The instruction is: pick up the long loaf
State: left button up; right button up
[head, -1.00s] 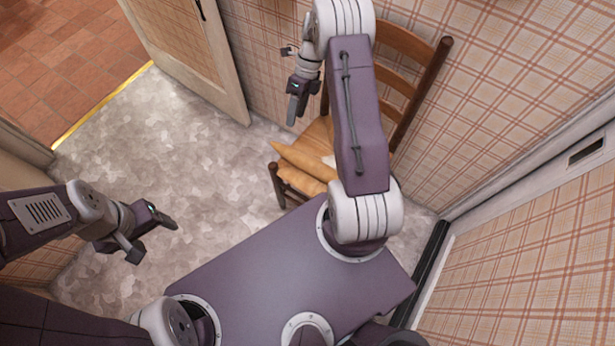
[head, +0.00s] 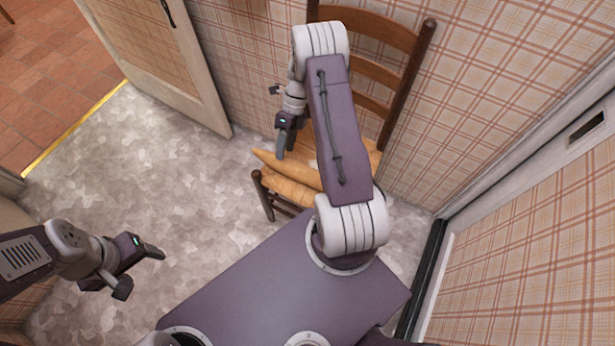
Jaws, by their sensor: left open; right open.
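The long loaf (head: 297,172) is golden brown with a pointed left end and lies on the seat of a wooden chair. My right forearm hides its right end. My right gripper (head: 277,123) is open and empty above and behind the loaf's left part. The tip of one finger overlaps the loaf's far edge in the picture; I cannot tell whether it touches. My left gripper (head: 142,270) is open and empty, well left of the chair.
The chair (head: 408,101) has a slatted back and stands against the plaid wall (head: 262,62). An open door (head: 150,62) is at upper left. Grey floor (head: 170,160) left of the chair is clear.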

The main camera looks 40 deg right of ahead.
jog(key=b+x, duration=0.1)
jog(key=x, duration=0.3)
jog(key=shift+s+b, duration=0.1)
jog(key=shift+b, duration=0.2)
jog(key=shift+s+a, duration=0.1)
pick_arm(q)
notch_tip(320, 180, down, 3)
jog(key=shift+r, duration=0.2)
pick_arm(e)
jog(key=shift+s+a+f, duration=0.1)
grip_shut()
